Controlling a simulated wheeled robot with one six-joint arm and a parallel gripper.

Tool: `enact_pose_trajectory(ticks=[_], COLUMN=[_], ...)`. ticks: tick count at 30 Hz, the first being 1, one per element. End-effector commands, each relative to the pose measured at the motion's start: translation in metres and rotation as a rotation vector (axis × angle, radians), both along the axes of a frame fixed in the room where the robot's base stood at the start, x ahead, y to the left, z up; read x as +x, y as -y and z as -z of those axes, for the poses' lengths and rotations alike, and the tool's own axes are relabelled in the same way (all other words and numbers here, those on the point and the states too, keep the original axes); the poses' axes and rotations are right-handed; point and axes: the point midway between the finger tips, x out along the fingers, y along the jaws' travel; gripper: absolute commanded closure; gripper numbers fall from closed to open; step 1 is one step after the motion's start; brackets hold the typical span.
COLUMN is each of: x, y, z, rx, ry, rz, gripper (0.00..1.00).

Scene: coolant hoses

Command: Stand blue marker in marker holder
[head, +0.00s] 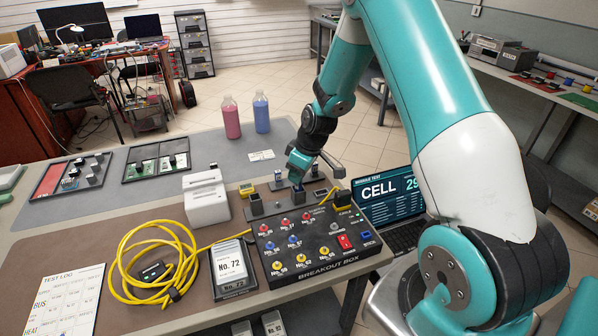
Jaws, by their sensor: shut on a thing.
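I cannot tell for certain which thing is the marker holder. I cannot tell whether the held thing touches the strip.
The breakout box (312,246) with coloured knobs is just in front of my gripper. A white block (205,198), a coiled yellow cable (150,262) and a No. 72 module (231,268) lie to the left. Pink (230,117) and blue (261,112) bottles stand behind. A laptop (390,205) is right.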

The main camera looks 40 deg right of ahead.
Motion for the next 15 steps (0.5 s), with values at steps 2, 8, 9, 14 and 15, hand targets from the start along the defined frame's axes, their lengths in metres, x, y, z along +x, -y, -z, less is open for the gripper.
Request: enact_pose_trajectory(ticks=[2,8,9,14,15], x=[0.0001,0.0002,0.0002,0.0001,0.0002], y=[0.0000,0.0000,0.0000,0.0000,0.0000], z=[0.0027,0.0024,0.0024,0.0023,0.0022], rx=[0.000,0.000,-0.001,0.000,0.000], ry=[0.000,0.000,0.000,0.000,0.001], rz=[0.000,0.000,0.000,0.000,0.000], gripper=[0.94,0.94,0.94,0.94,0.70])
